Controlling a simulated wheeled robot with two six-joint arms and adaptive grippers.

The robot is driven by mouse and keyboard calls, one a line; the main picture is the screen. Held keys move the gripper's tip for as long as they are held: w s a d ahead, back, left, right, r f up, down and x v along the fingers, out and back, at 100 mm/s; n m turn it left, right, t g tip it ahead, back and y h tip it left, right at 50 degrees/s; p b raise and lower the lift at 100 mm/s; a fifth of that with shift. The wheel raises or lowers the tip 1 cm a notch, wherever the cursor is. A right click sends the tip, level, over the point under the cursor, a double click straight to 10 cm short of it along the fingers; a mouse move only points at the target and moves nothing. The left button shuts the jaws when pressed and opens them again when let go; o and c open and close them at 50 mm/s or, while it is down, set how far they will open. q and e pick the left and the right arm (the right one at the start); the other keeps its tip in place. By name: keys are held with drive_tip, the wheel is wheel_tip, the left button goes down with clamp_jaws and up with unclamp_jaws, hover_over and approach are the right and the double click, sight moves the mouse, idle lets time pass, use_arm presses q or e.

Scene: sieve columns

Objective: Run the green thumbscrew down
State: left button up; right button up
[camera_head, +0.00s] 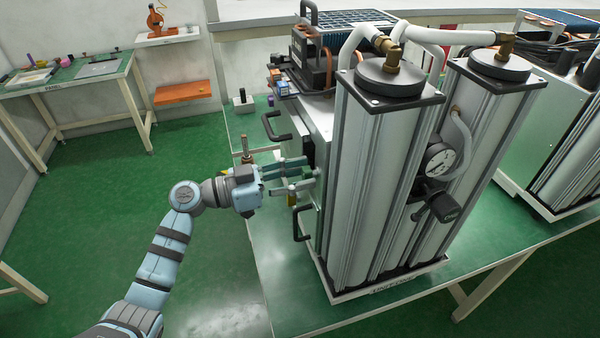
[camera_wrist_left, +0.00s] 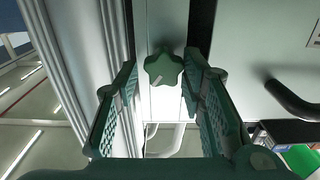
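The green thumbscrew (camera_wrist_left: 163,69) is a star-shaped knob on a pale vertical strip of the machine, seen head-on in the left wrist view. My left gripper (camera_wrist_left: 160,68) is open, with one finger on each side of the knob. A gap shows at the left finger; the right fingertip is very close to the knob, and I cannot tell whether it touches. In the head view the left gripper (camera_head: 309,174) reaches the left side of the twin-column unit (camera_head: 385,180); the knob is hard to make out there. My right gripper is not in view.
Black handles (camera_head: 301,222) stick out of the machine's side below and above the gripper. A gauge (camera_head: 438,160) sits on the column front. A brass-coloured post (camera_head: 246,150) stands on the green bench (camera_head: 290,295) beyond my wrist.

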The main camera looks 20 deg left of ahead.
use_arm(q)
drive_tip(key=shift+w+d, duration=0.2)
drive_tip(key=shift+w, duration=0.05)
drive_tip(key=shift+w+f, duration=0.15)
clamp_jaws()
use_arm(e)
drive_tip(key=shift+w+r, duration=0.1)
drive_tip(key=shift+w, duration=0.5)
use_arm(q)
drive_tip(key=shift+m, duration=0.3)
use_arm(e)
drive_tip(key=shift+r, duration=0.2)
